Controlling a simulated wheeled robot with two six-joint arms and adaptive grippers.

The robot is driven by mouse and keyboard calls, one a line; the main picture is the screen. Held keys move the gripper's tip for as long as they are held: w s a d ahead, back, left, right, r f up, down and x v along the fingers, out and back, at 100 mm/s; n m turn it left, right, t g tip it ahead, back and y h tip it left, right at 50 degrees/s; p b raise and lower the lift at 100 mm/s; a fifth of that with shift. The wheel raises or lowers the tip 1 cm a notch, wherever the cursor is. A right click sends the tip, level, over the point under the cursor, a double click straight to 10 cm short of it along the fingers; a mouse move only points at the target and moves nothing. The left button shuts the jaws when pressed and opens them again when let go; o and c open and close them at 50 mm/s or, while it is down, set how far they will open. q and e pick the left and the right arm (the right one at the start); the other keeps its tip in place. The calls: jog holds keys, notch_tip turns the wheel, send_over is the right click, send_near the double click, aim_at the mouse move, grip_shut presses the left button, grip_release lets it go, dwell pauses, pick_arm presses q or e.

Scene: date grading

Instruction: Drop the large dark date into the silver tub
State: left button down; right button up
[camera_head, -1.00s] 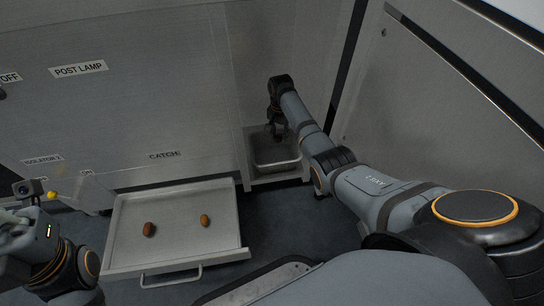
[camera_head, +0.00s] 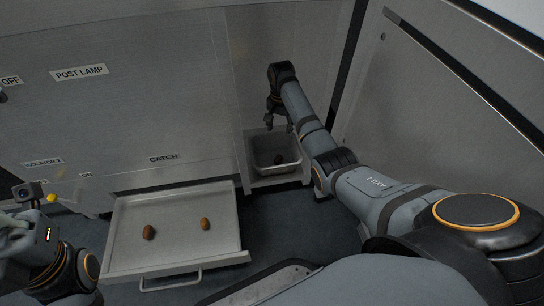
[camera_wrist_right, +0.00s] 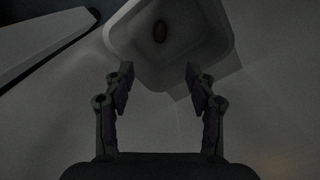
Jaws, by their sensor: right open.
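The silver tub (camera_head: 286,169) stands in a recess at the right end of the cabinet. A large dark date (camera_head: 279,159) lies inside it; the date also shows in the right wrist view (camera_wrist_right: 160,31), inside the tub (camera_wrist_right: 226,40). My right gripper (camera_head: 279,127) is above the tub, open and empty; its two spread fingers show in the right wrist view (camera_wrist_right: 158,95). My left arm is at the lower left edge in the head view, and its fingers cannot be made out.
A pulled-out drawer tray (camera_head: 180,235) with a handle holds a darker brown date (camera_head: 149,232) and a smaller, lighter date (camera_head: 205,224). The cabinet front (camera_head: 140,120) rises behind it. A panel wall (camera_head: 430,110) stands at the right.

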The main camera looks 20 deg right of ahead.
notch_tip(320, 180, up, 7)
jog(key=shift+f, duration=0.2)
dwell(0.6)
